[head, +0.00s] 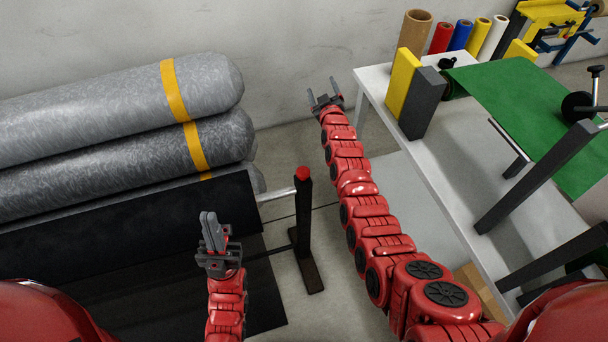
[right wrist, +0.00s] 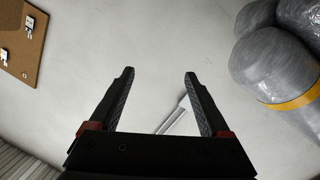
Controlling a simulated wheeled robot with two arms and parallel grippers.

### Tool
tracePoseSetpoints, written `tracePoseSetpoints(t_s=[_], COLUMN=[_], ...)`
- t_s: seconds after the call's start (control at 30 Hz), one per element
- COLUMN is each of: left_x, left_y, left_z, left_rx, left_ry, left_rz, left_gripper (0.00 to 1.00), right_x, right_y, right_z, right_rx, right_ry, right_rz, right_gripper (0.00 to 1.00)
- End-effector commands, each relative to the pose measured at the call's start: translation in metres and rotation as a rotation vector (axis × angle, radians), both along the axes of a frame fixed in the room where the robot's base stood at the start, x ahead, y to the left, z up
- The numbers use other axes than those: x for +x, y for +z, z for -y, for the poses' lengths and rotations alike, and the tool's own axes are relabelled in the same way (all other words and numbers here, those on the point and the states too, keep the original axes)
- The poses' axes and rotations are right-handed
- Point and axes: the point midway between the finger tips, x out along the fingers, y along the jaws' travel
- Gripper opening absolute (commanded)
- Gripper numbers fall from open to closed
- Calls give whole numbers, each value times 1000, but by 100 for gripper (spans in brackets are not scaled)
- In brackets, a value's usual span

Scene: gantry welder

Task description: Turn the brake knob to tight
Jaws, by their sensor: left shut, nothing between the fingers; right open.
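A small black knob (head: 446,64) sits by the end of the green sheet on the white table. I cannot tell from the picture which one is the brake knob or read any setting. My left gripper (head: 209,218) is shut and empty, left of the red knob and over the black material. My right gripper (head: 322,95) is open near the wall, left of the table's corner. The right wrist view shows its two fingers (right wrist: 160,75) apart with nothing between the tips.
Grey wrapped rolls (head: 90,105) with yellow bands are stacked at left. The white table (head: 455,195) stands at right with a yellow block (head: 404,82), a dark block (head: 423,103) and a green sheet (head: 530,105). A brown board (right wrist: 35,35) shows in the right wrist view.

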Motion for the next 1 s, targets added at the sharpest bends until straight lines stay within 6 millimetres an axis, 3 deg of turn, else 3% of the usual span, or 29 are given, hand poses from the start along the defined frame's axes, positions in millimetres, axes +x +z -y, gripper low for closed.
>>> tracePoseSetpoints(t_s=[0.03,0.13,0.2,0.3,0.4,0.6,0.7,0.8,1.0], left_x=[0,0,0,0,0,0,0,0,0], left_y=[-11,-21,-29,-39,-47,-57,-59,-58,-52], left_z=[0,0,0,0,0,0,0,0,0], left_rx=[0,0,0,0,0,0,0,0,0], left_ry=[0,0,0,0,0,0,0,0,0], left_rz=[0,0,0,0,0,0,0,0,0], left_gripper=[0,0,0,0,0,0,0,0,0], right_x=[13,15,3,-31,-76,-154,-174,-183,-185], right_y=[-6,-24,-30,-34,-30,-6,3,4,-25], right_z=[-22,-60,-82,-96,-94,-68,-58,-54,-54], right_rx=[-63,-224,-348,-535,-706,-930,-976,-994,-993], right_ry=[58,195,305,465,614,812,859,881,886], right_rz=[-89,-306,-448,-645,-825,-1089,-1156,-1186,-1192], right_gripper=[81,81,81,81,81,81,81,81,81])
